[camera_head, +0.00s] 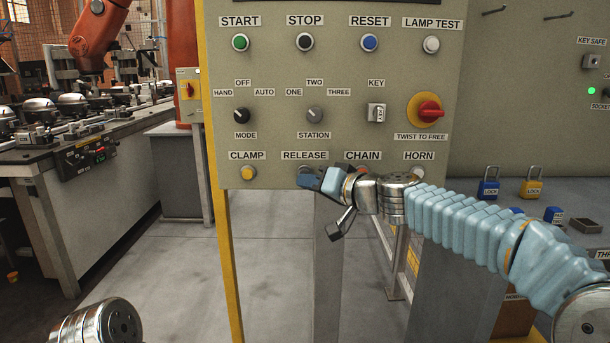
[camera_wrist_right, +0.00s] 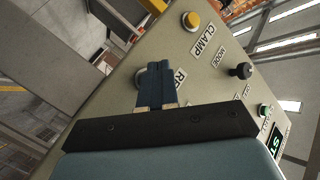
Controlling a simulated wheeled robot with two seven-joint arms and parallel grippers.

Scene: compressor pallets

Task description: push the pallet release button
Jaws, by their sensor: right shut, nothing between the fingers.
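The RELEASE button (camera_head: 301,169) is in the bottom row of the grey control panel (camera_head: 275,190), under its RELEASE label (camera_head: 304,155). My right gripper (camera_head: 308,179) is shut with nothing in it, and its blue fingertips cover most of the button. In the right wrist view, the shut fingers (camera_wrist_right: 157,84) point at a round metal button ring (camera_wrist_right: 147,72), which shows just beside and behind the tips. I cannot tell whether the tips touch the button. My left gripper is out of view; only a metal part of my left arm shows at the bottom left.
The HORN button (camera_head: 418,172) sits above my right forearm. A red emergency knob (camera_head: 429,110) is higher up. Padlocks (camera_head: 489,186) stand on the right shelf.

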